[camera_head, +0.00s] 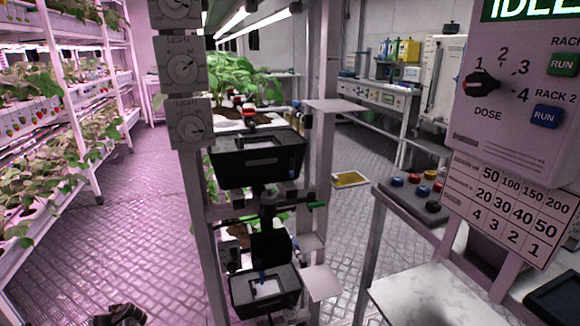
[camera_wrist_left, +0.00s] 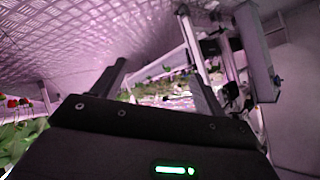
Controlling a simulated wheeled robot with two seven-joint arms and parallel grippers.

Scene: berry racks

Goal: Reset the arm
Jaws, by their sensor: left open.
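My left gripper (camera_wrist_left: 155,60) shows in the left wrist view with its two dark fingers spread apart. Nothing is seen between the fingers, and a blurred rack with plants lies beyond them. In the head view a dark part at the bottom left edge (camera_head: 122,314) looks like the end of my left arm, low over the floor and mostly cut off. It is apart from the racks there. My right gripper is not seen in either view.
A central rack post with LIGHT dials (camera_head: 190,125) stands beside black bins (camera_head: 258,160). Planted racks (camera_head: 75,140) line the left. A control panel (camera_head: 515,130) reading IDLE and a pale bench top (camera_head: 425,295) are at right. The patterned floor (camera_head: 120,235) between is open.

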